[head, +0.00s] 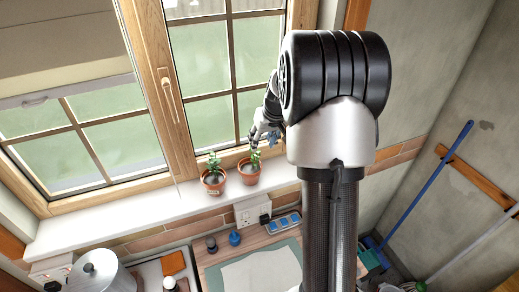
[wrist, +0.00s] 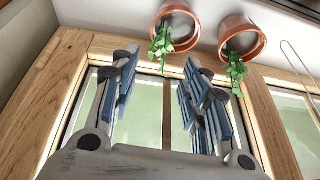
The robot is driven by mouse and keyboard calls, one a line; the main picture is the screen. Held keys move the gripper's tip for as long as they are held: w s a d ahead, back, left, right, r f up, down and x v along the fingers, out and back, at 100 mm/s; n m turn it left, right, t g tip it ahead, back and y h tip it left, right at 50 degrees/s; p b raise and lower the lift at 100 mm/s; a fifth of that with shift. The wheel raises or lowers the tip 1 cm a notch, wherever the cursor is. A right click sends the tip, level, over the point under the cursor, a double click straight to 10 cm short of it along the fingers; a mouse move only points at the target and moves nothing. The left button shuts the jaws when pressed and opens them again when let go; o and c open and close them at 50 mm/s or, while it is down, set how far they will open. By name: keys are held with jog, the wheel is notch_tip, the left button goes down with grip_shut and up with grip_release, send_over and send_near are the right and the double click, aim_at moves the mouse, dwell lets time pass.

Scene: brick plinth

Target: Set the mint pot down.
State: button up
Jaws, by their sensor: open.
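Two terracotta pots with green plants stand upright on the white window sill, a left pot (head: 213,188) and a right pot (head: 249,178) in the head view. I cannot tell which plant is the mint. My gripper (head: 262,134) is just above and behind the right pot, near the window. In the wrist view the sill is seen upside down, with one pot (wrist: 178,8) close beyond the fingertips and the other pot (wrist: 238,20) further right. My gripper (wrist: 160,64) is open there, with nothing between its fingers. Neither pot appears held.
The sill (head: 140,218) is bare left of the pots. The wooden window frame (head: 172,90) rises close behind. A blue-handled broom (head: 450,160) leans at right.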

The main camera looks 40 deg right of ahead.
jog(key=s+a+r+n, duration=0.1)
jog(key=s+a+r, duration=0.45)
jog(key=a, duration=0.25)
jog(key=s+a+r+n, duration=0.1)
jog(key=s+a+r, duration=0.4)
jog(key=a, duration=0.4)
jog(key=s+a, duration=0.5)
jog(key=s, duration=0.4)
jog(key=s+a+n, duration=0.1)
jog(key=s+a, duration=0.4)
jog(key=s, duration=0.5)
jog(key=shift+a+r+y, duration=0.2)
jog(key=shift+r+y, duration=0.1)
jog(key=shift+r, duration=0.1)
